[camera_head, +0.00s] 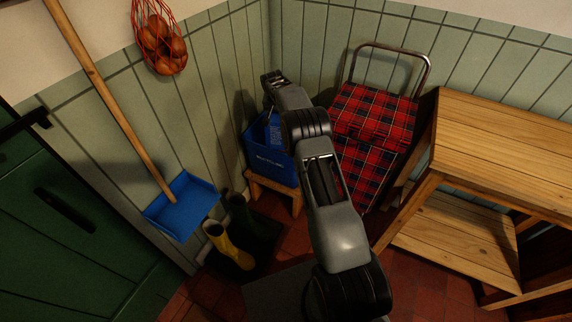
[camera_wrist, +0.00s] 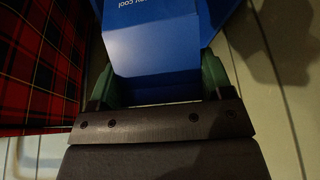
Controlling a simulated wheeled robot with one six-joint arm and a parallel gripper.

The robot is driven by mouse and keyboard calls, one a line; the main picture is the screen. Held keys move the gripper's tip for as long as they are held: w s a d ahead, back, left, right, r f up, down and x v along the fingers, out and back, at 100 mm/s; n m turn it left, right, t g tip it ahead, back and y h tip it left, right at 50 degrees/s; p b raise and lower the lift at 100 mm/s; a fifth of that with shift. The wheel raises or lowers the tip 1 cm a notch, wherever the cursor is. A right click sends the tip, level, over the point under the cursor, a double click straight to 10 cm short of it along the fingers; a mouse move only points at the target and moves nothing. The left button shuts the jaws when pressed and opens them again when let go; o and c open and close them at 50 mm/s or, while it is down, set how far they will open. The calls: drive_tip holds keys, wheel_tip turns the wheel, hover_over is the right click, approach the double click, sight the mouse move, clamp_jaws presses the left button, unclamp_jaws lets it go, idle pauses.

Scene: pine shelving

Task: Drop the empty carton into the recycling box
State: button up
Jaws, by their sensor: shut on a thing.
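The blue recycling box (camera_head: 267,160) stands on a small wooden stool (camera_head: 272,190) in the corner. My gripper (camera_wrist: 159,82) is shut on the blue carton (camera_wrist: 150,48), with a green finger on either side of it. In the head view my arm reaches over the box, and the gripper's fingers are hidden there. A lighter blue patch that looks like the carton (camera_head: 273,130) shows at the box's opening. In the wrist view the blue box wall (camera_wrist: 216,30) shows beyond the carton. I cannot tell how far the carton is inside the rim.
A red tartan shopping trolley (camera_head: 372,118) stands close on the right of the box. A pine shelf unit (camera_head: 500,140) is farther right. A blue dustpan (camera_head: 182,207), a yellow boot (camera_head: 228,245) and a hanging net of round fruit or onions (camera_head: 160,45) are on the left.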

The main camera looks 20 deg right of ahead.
sight(286, 162)
drive_tip(key=d, duration=0.1)
drive_tip(key=w+d+m+b, duration=0.1)
drive_tip(key=m+b, duration=0.1)
drive_tip(key=shift+w+d+r+g+h, duration=0.2)
drive_tip(key=shift+d+r+g+h, duration=0.1)
drive_tip(key=shift+d+r+h, duration=0.1)
drive_tip(key=shift+c, duration=0.8)
wheel_tip(286, 162, down, 27)
drive_tip(key=d+m+b, duration=0.1)
drive_tip(key=b, duration=1.7)
drive_tip(key=shift+s, duration=0.2)
drive_tip(key=shift+f+b, duration=0.1)
drive_tip(key=shift+b, duration=0.2)
drive_tip(key=shift+f+b, duration=0.3)
drive_tip(key=shift+f, duration=0.15)
drive_tip(key=o, duration=1.4)
drive_tip(key=shift+f, duration=0.15)
drive_tip(key=shift+c, duration=0.2)
